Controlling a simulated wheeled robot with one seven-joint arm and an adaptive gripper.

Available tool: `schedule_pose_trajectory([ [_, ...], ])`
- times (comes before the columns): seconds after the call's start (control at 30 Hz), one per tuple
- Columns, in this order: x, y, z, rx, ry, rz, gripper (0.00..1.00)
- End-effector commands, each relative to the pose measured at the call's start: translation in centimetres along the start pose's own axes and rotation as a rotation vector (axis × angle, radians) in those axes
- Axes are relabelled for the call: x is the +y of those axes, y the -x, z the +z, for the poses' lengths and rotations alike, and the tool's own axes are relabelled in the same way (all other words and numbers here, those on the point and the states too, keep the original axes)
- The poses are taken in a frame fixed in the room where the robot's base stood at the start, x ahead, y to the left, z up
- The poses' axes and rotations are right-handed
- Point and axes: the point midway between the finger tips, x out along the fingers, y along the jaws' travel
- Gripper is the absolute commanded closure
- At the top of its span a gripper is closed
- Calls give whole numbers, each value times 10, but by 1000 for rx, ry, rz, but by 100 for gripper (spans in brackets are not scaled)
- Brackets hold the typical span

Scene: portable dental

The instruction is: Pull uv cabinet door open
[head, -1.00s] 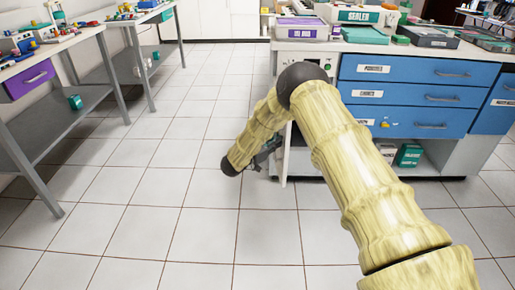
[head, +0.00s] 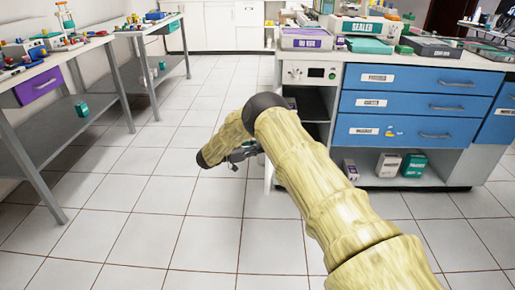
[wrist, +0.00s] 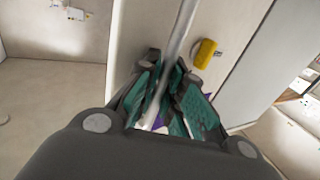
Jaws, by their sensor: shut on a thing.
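The UV cabinet (head: 334,100) is the white unit at the left end of the blue drawers, with a small control panel on top. Its dark shelved inside shows, so its door (head: 268,176) stands open, seen nearly edge-on and partly hidden by my arm. My gripper (head: 246,152) is beside the door, mostly hidden behind my arm. In the wrist view, my gripper (wrist: 172,80) is shut on the grey bar handle (wrist: 183,32) of the door, its teal pads on both sides of the bar. The pale door panel (wrist: 138,40) lies behind it.
A yellow piece (wrist: 205,53) is near the handle in the wrist view. Blue drawers (head: 420,103) stand right of the cabinet, with boxes (head: 413,164) on the shelf below. A workbench (head: 60,115) stands at left. The tiled floor between is clear.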

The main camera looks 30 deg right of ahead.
Motion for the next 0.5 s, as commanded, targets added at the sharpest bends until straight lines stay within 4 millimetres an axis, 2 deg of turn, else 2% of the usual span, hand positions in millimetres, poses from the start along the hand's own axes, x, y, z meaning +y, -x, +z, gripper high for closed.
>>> schedule_pose_trajectory([
  [0.2,1,5,4,-3,7,-3,100],
  [0.23,1,5,4,-3,7,-3,87],
  [0.33,1,4,3,-2,6,-3,69],
  [0.5,2,-1,2,-1,4,1,69],
])
